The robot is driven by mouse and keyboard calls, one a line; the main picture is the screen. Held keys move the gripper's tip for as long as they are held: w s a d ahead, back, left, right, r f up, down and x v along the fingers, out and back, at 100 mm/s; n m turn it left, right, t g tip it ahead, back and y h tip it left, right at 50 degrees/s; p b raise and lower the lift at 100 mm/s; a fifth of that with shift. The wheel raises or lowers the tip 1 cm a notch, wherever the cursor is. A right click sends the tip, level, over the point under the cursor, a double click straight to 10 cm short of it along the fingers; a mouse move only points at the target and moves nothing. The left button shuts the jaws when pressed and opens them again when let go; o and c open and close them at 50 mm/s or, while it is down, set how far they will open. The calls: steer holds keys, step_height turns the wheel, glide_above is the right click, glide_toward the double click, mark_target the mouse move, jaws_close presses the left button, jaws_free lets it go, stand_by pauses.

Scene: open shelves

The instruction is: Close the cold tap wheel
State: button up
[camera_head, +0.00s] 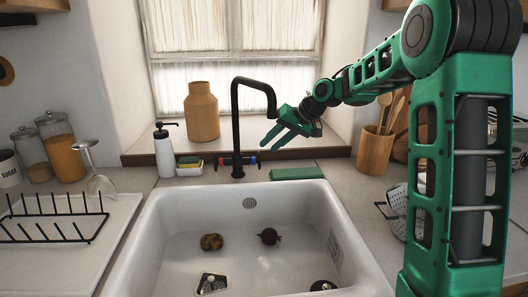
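A black tap (237,125) with a tall squared spout stands behind the white sink. It has a small wheel on each side of its base. The right wheel, the cold one (254,161), shows a blue mark. The left wheel (220,162) shows red. My gripper (269,147) reaches in from the right, above and a little right of the cold wheel. Its two green fingers point down and left with a gap between them. It looks open and empty, apart from the wheel. Nothing hides the cold wheel, but it is small in view.
The sink (170,240) holds a potato (211,242), a beet (269,237) and a grater-like piece (212,284). A green block (297,173) lies right of the tap. A soap bottle (164,152) and sponge (189,164) stand left. A vase (202,112) stands on the sill.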

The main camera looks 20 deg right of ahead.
steer(key=v, duration=0.5)
steer(key=shift+r, duration=0.1)
stand_by(0.3)
